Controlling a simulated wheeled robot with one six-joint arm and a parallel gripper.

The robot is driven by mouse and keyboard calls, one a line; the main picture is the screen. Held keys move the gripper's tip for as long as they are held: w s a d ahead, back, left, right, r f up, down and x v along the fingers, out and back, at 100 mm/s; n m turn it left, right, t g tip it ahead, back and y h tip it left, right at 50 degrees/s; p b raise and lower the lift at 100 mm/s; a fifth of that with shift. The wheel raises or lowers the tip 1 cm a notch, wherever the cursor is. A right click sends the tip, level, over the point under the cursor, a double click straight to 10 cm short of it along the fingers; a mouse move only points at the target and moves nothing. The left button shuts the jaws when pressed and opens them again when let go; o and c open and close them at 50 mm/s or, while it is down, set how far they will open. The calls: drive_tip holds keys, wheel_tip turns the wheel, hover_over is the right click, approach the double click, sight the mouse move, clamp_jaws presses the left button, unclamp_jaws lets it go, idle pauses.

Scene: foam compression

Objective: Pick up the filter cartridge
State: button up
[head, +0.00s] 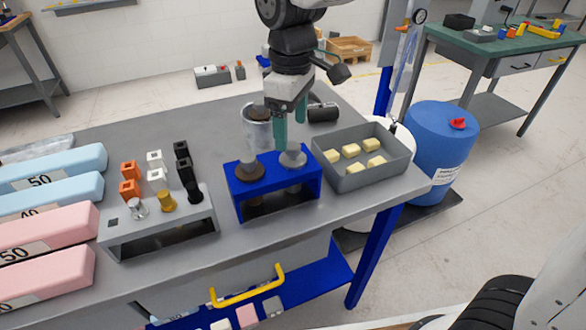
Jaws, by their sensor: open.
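No label marks out the filter cartridge, so I cannot tell for sure which object it is. A grey-white cylinder with a dark brown top (257,130) stands on the bench just left of my gripper. A short black cylinder (323,112) lies just right of it. My gripper (290,134) has teal fingers pointing down, apart and with nothing seen between them. It is over the bench, behind a blue stand (278,194) that bears a brown round piece (250,170) and a grey round piece (293,158). The fingers partly overlap the scene behind them.
A grey tray (375,180) with several pale yellow blocks stands to the right. A grey stand (165,232) with orange, white and black pieces is at left, beside long pink (45,275) and blue (50,170) foam blocks. The bench's front edge (330,218) is close to the blue stand.

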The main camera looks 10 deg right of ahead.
sight(293, 145)
drive_tip(key=f, duration=0.6)
drive_tip(key=shift+s, duration=0.2)
drive_tip(key=shift+r, duration=0.1)
drive_tip(key=c, duration=1.5)
drive_tip(key=shift+o, duration=0.2)
drive_tip(key=shift+r, duration=0.1)
wheel_tip(293, 145, up, 18)
